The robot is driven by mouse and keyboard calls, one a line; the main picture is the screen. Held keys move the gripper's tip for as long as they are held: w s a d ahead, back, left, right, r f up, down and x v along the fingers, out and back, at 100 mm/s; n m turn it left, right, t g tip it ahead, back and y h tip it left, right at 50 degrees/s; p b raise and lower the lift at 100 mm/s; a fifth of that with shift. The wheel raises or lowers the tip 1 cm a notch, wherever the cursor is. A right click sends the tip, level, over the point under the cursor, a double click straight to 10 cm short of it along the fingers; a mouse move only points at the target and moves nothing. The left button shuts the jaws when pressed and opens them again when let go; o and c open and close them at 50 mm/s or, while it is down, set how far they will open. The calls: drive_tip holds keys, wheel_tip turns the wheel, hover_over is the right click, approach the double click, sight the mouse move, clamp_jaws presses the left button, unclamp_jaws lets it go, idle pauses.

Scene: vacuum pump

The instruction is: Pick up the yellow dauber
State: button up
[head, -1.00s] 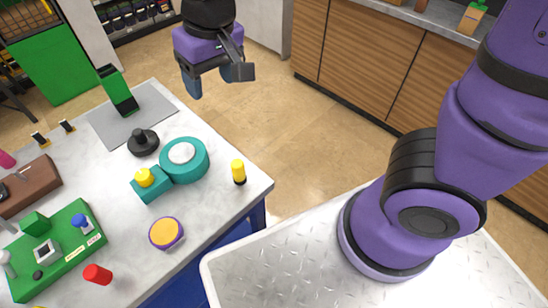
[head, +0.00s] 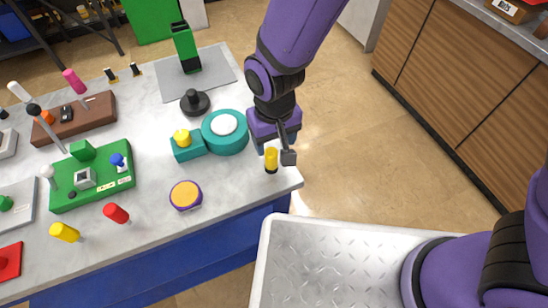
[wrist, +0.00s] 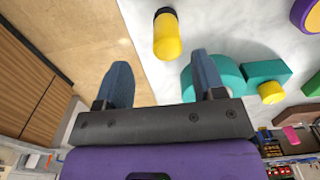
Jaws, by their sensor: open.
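The yellow dauber (head: 271,158) stands upright near the right corner of the white tabletop, a yellow cylinder with a black base. In the wrist view the dauber (wrist: 166,36) shows ahead of my gripper, apart from it, between the lines of the two fingers. My gripper (wrist: 160,80) is open and empty, its blue-grey fingers spread wide. In the head view my gripper (head: 278,142) hangs just behind the dauber at the table edge; its fingers are mostly hidden there.
A teal round pump part (head: 225,146) with a yellow knob (head: 182,137) stands left of the dauber, close to my gripper. Floor lies right of the table.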

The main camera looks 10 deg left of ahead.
sight(271, 152)
drive_tip(key=f, duration=0.5)
drive_tip(key=shift+s+a, duration=0.3)
drive_tip(key=shift+s, duration=0.05)
drive_tip(key=shift+f, duration=0.65)
drive_tip(key=c, duration=1)
